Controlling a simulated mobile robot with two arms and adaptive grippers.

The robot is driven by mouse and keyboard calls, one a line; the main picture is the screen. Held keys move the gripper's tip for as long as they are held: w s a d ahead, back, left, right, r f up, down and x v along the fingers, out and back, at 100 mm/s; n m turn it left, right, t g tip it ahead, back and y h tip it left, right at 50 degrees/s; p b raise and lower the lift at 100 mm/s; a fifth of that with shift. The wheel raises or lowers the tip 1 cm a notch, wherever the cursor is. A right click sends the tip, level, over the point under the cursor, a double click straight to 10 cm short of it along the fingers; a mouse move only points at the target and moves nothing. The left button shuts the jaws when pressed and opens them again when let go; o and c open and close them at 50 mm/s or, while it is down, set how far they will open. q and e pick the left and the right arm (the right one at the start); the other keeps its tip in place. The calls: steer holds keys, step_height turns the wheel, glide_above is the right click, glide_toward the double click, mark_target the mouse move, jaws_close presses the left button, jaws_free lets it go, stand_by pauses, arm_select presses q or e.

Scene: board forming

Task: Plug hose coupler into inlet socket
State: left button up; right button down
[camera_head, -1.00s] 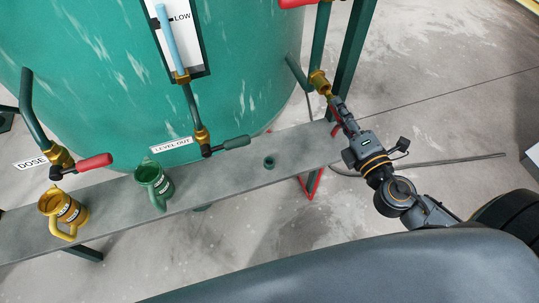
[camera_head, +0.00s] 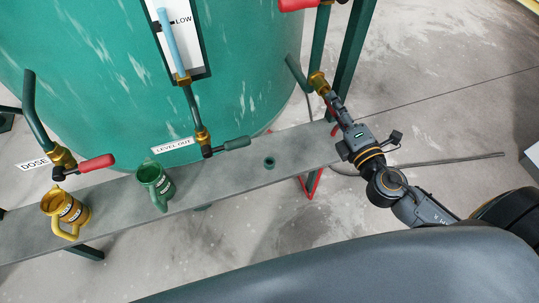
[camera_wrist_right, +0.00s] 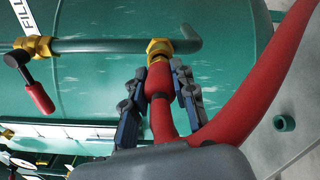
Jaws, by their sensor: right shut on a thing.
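The brass inlet socket (camera_head: 317,80) sits at the end of a green pipe beside the tank. It also shows in the right wrist view (camera_wrist_right: 159,47). My right gripper (camera_head: 331,99) is shut on the red hose coupler (camera_wrist_right: 158,82), one finger on either side of it. The coupler is in line with the socket, and its front end meets the brass in the wrist view. I cannot tell how deep it sits. The red hose (camera_wrist_right: 260,100) curves up along the right of that view. My left gripper is not in view.
The green tank (camera_head: 120,80) stands behind a grey bench (camera_head: 225,175). A green mug (camera_head: 155,187) and a yellow mug (camera_head: 68,212) stand on the bench. A red-handled valve (camera_wrist_right: 38,92) is left of the socket in the wrist view.

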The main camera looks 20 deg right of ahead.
steer(key=shift+w, duration=0.5)
steer(key=c, duration=1)
jaws_free()
steer(key=shift+s, duration=0.1)
steer(key=s, duration=1.2)
steer(key=shift+d, duration=0.2)
